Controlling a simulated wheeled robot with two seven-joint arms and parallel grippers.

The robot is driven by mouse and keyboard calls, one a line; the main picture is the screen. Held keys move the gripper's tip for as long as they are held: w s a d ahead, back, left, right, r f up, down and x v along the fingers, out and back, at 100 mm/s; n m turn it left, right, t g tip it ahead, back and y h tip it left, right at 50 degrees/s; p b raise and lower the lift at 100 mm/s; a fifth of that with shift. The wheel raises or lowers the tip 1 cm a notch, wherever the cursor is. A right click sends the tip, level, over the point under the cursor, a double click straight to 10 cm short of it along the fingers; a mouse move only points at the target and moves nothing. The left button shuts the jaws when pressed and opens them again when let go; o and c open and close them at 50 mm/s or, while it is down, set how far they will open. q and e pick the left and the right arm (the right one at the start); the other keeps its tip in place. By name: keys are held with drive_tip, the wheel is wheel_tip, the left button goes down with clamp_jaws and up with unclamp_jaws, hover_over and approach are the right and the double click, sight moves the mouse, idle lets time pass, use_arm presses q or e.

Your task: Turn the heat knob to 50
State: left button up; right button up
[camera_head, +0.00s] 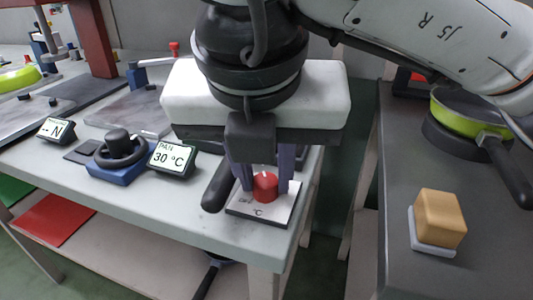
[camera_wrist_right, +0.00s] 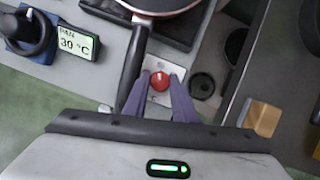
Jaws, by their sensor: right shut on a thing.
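The red heat knob (camera_head: 265,186) sits on a small white panel marked °C (camera_head: 268,216) near the table's front right corner. My right gripper (camera_head: 266,188) reaches down from above, its two purple fingers on either side of the knob, shut on it. In the right wrist view, the knob (camera_wrist_right: 159,81) shows between the fingertips (camera_wrist_right: 160,84). The display labelled PAN (camera_head: 172,159) reads 30 °C; it also shows in the right wrist view (camera_wrist_right: 76,42). The dial's marks are too small to read. My left gripper is not in view.
A pan handle (camera_head: 218,187) lies close to the left of my right gripper. A blue-based handwheel (camera_head: 119,154) and another display (camera_head: 54,129) stand farther left. On the dark table at right are a tan block (camera_head: 439,218) and a green pan (camera_head: 463,122).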

idle(0.4)
drive_tip(key=o, duration=1)
drive_tip(key=shift+o, duration=0.2)
